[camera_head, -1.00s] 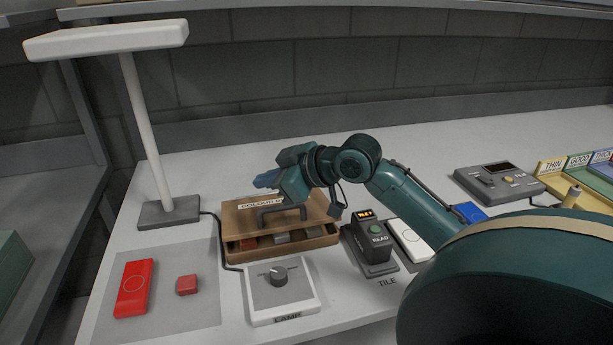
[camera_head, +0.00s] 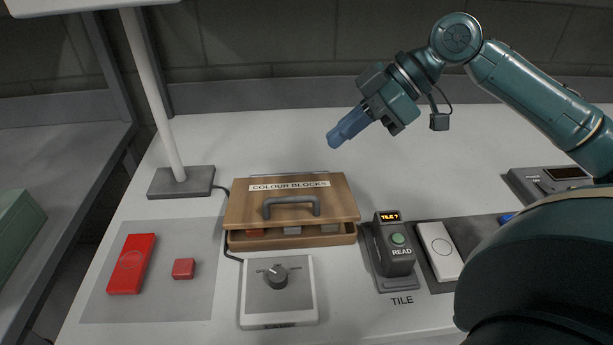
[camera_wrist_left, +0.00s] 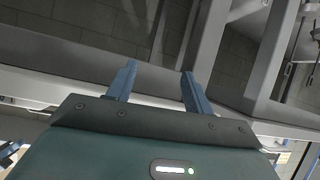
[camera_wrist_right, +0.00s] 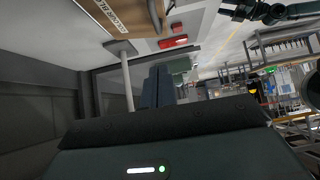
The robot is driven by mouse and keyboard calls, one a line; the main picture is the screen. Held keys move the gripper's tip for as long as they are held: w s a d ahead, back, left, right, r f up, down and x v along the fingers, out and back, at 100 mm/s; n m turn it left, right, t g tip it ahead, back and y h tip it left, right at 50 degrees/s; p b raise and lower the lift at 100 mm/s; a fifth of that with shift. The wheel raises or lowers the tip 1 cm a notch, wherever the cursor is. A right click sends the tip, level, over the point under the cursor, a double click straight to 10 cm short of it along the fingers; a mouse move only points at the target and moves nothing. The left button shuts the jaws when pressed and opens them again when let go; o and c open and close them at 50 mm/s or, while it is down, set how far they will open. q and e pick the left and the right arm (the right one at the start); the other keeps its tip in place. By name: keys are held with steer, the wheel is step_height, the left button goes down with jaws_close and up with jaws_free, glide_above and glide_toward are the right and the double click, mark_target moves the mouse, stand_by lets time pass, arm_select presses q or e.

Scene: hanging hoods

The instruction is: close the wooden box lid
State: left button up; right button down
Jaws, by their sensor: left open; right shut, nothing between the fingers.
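The wooden box (camera_head: 335,240) stands on the white bench in the head view. Its lid (camera_head: 335,202), labelled COLOUR BLOCKS, has a dark handle (camera_head: 291,204) and slopes over the box. A gap at the front edge shows red and grey blocks (camera_head: 292,230) inside. My right gripper (camera_head: 338,139) is shut and empty, in the air behind and to the right of the box, apart from it. Its closed fingers (camera_wrist_right: 157,87) also show in the right wrist view, with part of the box at the top. My left gripper (camera_wrist_left: 158,82) is open and empty in the left wrist view, away from the box.
A lamp (camera_head: 180,182) stands left of the box. A lamp dial unit (camera_head: 278,290) sits close in front. A tile reader (camera_head: 393,245) and a white tile (camera_head: 439,249) are at right. A red tile (camera_head: 132,264) and red block (camera_head: 183,268) lie on a grey mat.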

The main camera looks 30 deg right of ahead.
steer(key=p, duration=0.1)
glide_above(286, 220)
steer(key=d, duration=0.3)
steer(key=f, duration=0.6)
steer(key=shift+w+d, duration=0.2)
step_height(286, 220, down, 3)
steer(key=shift+r, duration=0.15)
arm_select(q)
steer(key=shift+s+a+r, duration=0.1)
steer(key=shift+a+r, duration=0.05)
steer(key=shift+r, duration=0.1)
arm_select(e)
steer(key=shift+d+f, duration=0.1)
steer(key=shift+f, duration=0.55)
